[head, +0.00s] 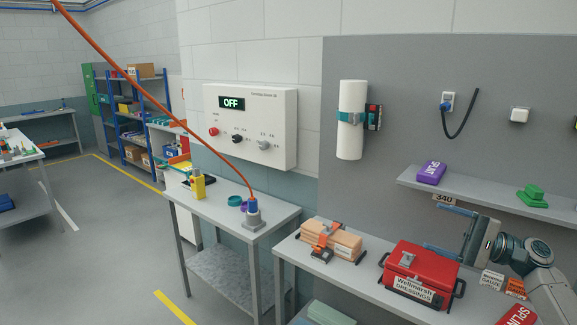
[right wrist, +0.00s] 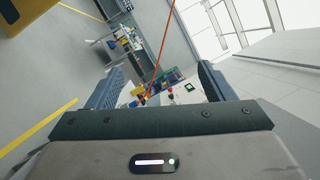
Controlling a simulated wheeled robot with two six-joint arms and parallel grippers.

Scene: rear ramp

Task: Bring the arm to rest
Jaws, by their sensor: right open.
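My right arm comes in from the right edge of the head view. Its gripper (head: 434,228) points left, raised in front of the grey panel and above the red case (head: 421,268). Its two blue fingers are spread apart with nothing between them. In the right wrist view the same gripper (right wrist: 158,82) shows both fingers wide apart and only distant background between them. My left gripper is in neither view.
The bench (head: 345,289) holds a strapped tan bundle (head: 332,241), the red case and small boxes. A shelf (head: 480,198) with a purple pack (head: 431,173) is close above the gripper. An orange cable (head: 150,97) runs to a side table (head: 205,207). Floor at left is open.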

